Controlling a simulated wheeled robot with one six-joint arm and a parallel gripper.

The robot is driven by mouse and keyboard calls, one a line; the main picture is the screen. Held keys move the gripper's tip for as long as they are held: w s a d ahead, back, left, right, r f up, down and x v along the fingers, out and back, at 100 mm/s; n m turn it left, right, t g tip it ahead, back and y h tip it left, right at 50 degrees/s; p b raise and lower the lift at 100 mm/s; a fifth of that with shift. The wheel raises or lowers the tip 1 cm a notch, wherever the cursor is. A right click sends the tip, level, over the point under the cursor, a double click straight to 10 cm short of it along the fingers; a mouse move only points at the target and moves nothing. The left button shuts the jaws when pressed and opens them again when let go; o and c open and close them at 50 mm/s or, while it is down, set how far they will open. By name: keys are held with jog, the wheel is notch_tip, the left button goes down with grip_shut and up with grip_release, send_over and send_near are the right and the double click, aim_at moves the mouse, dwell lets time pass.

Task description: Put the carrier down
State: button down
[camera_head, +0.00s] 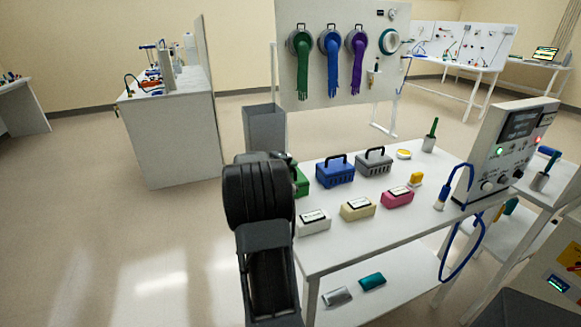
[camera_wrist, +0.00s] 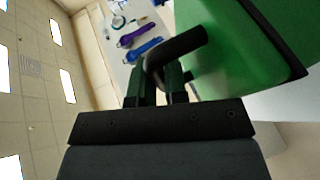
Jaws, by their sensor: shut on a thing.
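My gripper (camera_wrist: 160,82) is shut on the dark handle of a green carrier (camera_wrist: 238,45), as the wrist view shows. In the head view the green carrier (camera_head: 302,182) shows only as a strip to the right of my arm, which hides the rest of it and my fingers. It is at the left end of the white table (camera_head: 340,252), beside a blue carrier (camera_head: 335,174). I cannot tell whether its base touches the table.
A grey carrier (camera_head: 374,162) stands right of the blue one. White (camera_head: 313,224), cream (camera_head: 357,210) and pink (camera_head: 397,199) boxes sit in front. A panel with gloves (camera_head: 330,65) rises behind, and a grey bin (camera_head: 265,130) stands on the floor. An instrument (camera_head: 510,150) stands at the right.

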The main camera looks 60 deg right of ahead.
jog(key=c, duration=1.1)
grip_release()
jog(key=shift+c, duration=0.2)
jog(key=shift+r, duration=0.1)
jog(key=v, duration=1.2)
jog(key=s+a+f+n+t+y, duration=0.1)
jog(key=s+a+f+t+y, duration=0.1)
jog(key=a, duration=1)
jog(key=s+a+f+n+t+y, duration=0.1)
jog(key=s+a+f+t+y, duration=0.1)
jog(key=a+y, duration=0.5)
jog(key=s+a+f+n+t+y, duration=0.1)
jog(key=s+a+f+y, duration=0.2)
jog(key=a, duration=1.6)
jog(key=shift+s+a+f+t+y+b, duration=0.2)
jog(key=shift+s+f+t+y+b, duration=0.15)
jog(key=shift+f+y, duration=0.6)
jog(key=shift+r, duration=0.1)
